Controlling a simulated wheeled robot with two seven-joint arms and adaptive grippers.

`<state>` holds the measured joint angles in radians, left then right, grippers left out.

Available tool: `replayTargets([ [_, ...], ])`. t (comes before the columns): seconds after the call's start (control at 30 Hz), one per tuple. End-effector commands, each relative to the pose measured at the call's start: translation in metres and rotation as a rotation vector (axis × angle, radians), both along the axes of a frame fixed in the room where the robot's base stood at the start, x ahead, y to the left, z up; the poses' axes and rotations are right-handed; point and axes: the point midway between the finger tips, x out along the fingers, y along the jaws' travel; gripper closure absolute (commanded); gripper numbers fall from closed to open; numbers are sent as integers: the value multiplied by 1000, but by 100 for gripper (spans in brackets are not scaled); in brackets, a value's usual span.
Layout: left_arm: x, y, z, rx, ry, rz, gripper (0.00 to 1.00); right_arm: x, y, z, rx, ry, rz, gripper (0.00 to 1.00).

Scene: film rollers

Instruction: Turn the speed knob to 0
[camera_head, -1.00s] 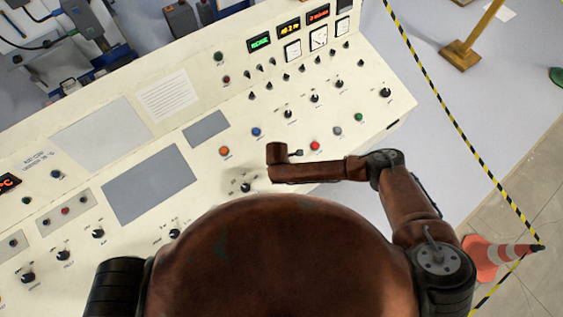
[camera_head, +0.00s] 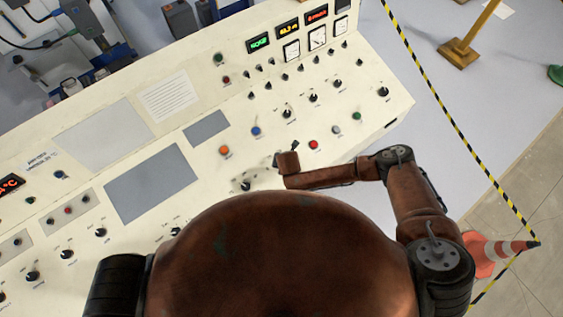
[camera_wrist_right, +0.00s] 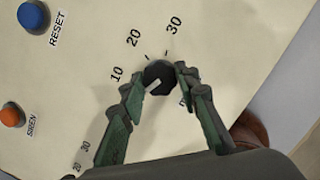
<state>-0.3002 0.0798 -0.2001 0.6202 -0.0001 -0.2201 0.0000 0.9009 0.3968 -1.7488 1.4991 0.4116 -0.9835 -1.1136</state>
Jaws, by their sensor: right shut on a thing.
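A round black knob (camera_wrist_right: 158,76) with a white pointer line shows in the right wrist view, on the cream console panel. Printed marks 10, 20 and 30 run around its left and upper side. The pointer aims to the lower left, below the 10. My right gripper (camera_wrist_right: 160,82) is shut on this knob, one finger on each side. The fingers hide the lower part of the scale and most of the knob's label, so I cannot read its name. In the head view, my right wrist (camera_head: 288,163) is over the console's lower right part. My left gripper is out of view.
The blue RESET button (camera_wrist_right: 33,17) and orange SIREN button (camera_wrist_right: 12,115) lie left of the knob. A red button (camera_head: 313,145) is close to my right wrist. Several other knobs and switches cover the console (camera_head: 150,215). A striped cone (camera_head: 490,250) stands on the floor at right.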

Motion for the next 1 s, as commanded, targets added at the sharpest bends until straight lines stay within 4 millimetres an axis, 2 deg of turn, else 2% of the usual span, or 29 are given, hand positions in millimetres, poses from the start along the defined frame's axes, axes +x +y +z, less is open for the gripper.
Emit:
replayTargets([
  [0.3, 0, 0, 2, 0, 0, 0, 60, 0, -1, 1, -19, -15, 105, 95],
  [0.8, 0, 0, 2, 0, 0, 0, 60, 0, 0, 0, -23, -17, 124, 95],
  [0.83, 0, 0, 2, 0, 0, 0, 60, 0, 0, 0, -23, -17, 124, 70],
  [1.0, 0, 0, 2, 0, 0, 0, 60, 0, 0, 0, -23, -17, 123, 58],
])
